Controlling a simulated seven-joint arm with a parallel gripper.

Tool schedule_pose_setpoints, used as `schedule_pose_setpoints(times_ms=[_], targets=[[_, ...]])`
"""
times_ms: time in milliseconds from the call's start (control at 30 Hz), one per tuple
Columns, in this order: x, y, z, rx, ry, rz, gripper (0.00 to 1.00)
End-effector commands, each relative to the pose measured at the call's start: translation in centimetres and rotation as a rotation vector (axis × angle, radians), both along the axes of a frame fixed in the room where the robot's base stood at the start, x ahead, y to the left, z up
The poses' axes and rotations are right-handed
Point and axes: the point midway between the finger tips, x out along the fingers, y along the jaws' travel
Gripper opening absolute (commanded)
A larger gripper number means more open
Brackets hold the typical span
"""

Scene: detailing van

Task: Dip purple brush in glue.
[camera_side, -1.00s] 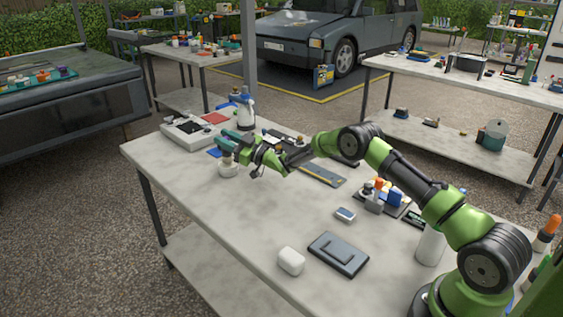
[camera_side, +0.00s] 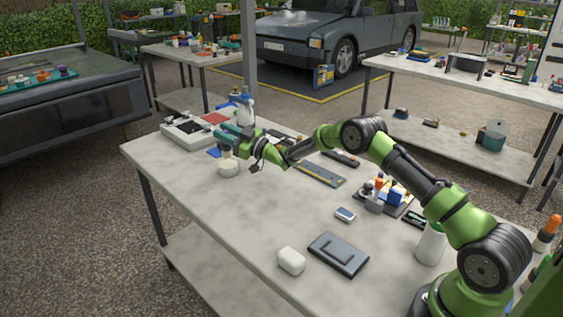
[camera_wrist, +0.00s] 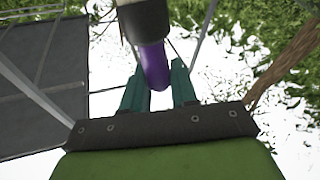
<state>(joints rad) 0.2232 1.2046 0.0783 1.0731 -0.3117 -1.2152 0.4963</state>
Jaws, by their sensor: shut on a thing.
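My gripper (camera_side: 224,137) has teal fingers and is shut on the purple brush, above the far-left part of the table. In the wrist view the purple brush (camera_wrist: 154,66) runs between the two teal fingertips, with a dark collar above the purple part. A small round white pot (camera_side: 228,169), apparently the glue, stands on the table directly below the gripper. In the side view the held brush is small and mostly covered by the fingers. Its lower end is at the pot's mouth, and I cannot tell whether its tip is inside or just above it.
A white box-like device (camera_side: 188,135) and a spray bottle (camera_side: 245,108) stand behind the gripper. A ruler-like strip (camera_side: 319,174), a dark flat case (camera_side: 338,253) and a white rounded block (camera_side: 291,261) lie on the table (camera_side: 215,205). Its front-left surface is clear.

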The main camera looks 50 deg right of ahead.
Motion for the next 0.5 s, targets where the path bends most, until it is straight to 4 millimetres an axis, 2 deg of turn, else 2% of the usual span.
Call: schedule_pose_setpoints(times_ms=[500], targets=[[0.0,0.0,4.3,0.0,-0.003,0.001,0.0]])
